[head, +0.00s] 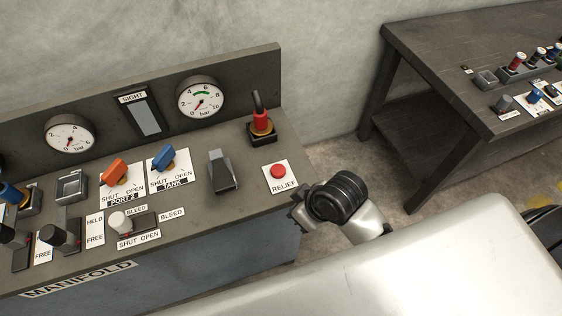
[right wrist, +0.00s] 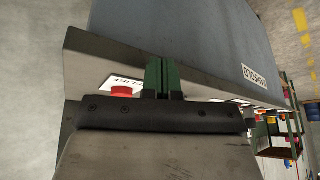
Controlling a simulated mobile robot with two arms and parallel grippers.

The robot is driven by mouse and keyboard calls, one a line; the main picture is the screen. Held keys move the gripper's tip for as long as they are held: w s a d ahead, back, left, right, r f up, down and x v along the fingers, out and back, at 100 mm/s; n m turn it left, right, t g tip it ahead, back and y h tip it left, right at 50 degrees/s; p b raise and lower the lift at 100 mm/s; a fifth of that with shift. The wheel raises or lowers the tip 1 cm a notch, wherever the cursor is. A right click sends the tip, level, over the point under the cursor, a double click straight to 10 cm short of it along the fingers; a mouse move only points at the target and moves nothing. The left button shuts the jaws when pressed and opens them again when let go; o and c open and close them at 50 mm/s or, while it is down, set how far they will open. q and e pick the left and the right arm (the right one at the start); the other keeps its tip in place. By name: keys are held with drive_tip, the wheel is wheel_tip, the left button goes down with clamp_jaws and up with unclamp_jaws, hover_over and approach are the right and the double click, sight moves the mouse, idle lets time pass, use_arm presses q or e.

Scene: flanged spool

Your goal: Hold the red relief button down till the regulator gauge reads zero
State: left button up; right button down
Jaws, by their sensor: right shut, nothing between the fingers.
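The red relief button (head: 278,171) sits on a white RELIEF plate at the right end of the manifold bench. In the right wrist view the button (right wrist: 125,91) shows partly behind the dark gripper body. My right gripper (right wrist: 162,65) is shut and empty, its fingers beside the button, apart from it in that picture. In the head view my right gripper (head: 299,208) is at the bench's right edge, close to the RELIEF plate. Two gauges stand on the back panel, a left one (head: 69,134) and a right one (head: 200,97); their needles are too small to read exactly. My left gripper is not in view.
A red-handled lever (head: 262,120) stands behind the button and a grey lever (head: 221,171) to its left. Orange (head: 115,171) and blue (head: 164,157) valve handles are farther left. Another table (head: 440,60) stands at the right, with floor between.

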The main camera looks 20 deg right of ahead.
sight(278, 171)
drive_tip(key=w+a+r+n, duration=0.1)
drive_tip(key=w+a+r+n+y, duration=0.1)
drive_tip(key=w+r+n, duration=0.1)
drive_tip(key=w+a+r+n, duration=0.1)
drive_tip(key=w+n, duration=0.1)
drive_tip(key=shift+a+r+g+y, duration=0.3)
drive_tip(key=shift+a+r+g, duration=0.05)
drive_tip(key=shift+r+g, duration=0.05)
drive_tip(key=w+r+n+g, duration=0.1)
drive_tip(key=w+r+n, duration=0.1)
drive_tip(key=w+n, duration=0.1)
drive_tip(key=shift+r+n, duration=0.3)
drive_tip(key=shift+r, duration=0.1)
drive_tip(key=w+d+r+n+g+h, duration=0.1)
drive_tip(key=w+d+r+n+g, duration=0.1)
drive_tip(key=d+r, duration=0.4)
wheel_tip(278, 171, up, 2)
drive_tip(key=shift+w+r+n, duration=0.1)
drive_tip(key=shift+w+n, duration=0.6)
drive_tip(key=shift+w, duration=0.4)
drive_tip(key=x, duration=0.4)
drive_tip(key=d+p+x, duration=0.1)
drive_tip(key=x, duration=0.7)
drive_tip(key=shift+s+d+f, duration=0.1)
drive_tip(key=shift+s+f, duration=0.1)
drive_tip(key=shift+f, duration=0.3)
drive_tip(key=shift+f+h+p, duration=0.3)
drive_tip(key=shift+f+p, duration=0.05)
drive_tip(key=shift+f, duration=0.35)
